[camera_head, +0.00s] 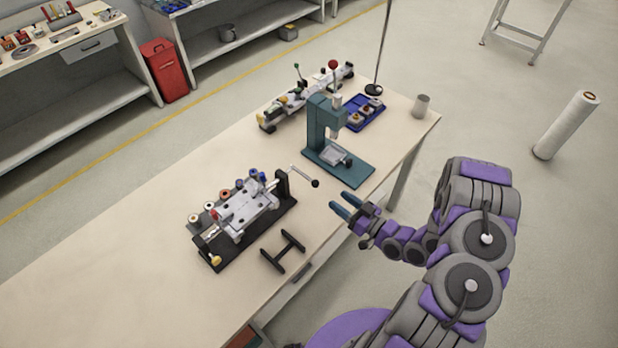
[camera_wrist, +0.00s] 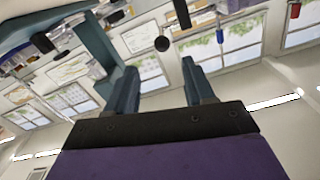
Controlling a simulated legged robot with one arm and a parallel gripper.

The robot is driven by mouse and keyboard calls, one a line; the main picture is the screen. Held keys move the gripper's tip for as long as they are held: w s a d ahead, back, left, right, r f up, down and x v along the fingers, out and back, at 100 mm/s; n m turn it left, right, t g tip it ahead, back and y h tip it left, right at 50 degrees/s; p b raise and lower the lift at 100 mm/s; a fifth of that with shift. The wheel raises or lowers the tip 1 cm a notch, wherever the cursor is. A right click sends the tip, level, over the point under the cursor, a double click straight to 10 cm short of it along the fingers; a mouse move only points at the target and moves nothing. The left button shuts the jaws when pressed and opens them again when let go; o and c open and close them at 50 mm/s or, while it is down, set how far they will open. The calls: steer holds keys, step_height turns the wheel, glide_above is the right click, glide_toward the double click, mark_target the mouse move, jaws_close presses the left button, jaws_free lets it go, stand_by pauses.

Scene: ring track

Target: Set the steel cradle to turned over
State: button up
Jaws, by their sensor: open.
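The steel cradle (camera_head: 243,210) is a silver plate with dark holes, held between uprights of a black base on the bench. Its plate looks tilted, with its holed face showing upward. A crank arm (camera_head: 299,172) with a black ball knob (camera_head: 315,183) sticks out on its right side. My gripper (camera_head: 339,203) is open and empty, to the right of the knob and apart from it, near the bench's front edge. In the wrist view a dark ball (camera_wrist: 162,44), which looks like the knob, shows beyond and between the spread fingers (camera_wrist: 160,78).
A teal press (camera_head: 326,137) stands behind my gripper on the bench (camera_head: 110,270). A black H-shaped stand (camera_head: 283,252) lies in front of the cradle. Farther back are a blue tray (camera_head: 360,117), a grey cup (camera_head: 421,104) and another fixture (camera_head: 290,103). The bench's left part is clear.

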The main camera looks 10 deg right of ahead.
mark_target(308, 178)
steer(key=b+x, duration=0.1)
steer(key=x, duration=1.3)
steer(key=shift+w+a, duration=0.1)
steer(key=shift+a, duration=0.1)
jaws_close()
stand_by(0.3)
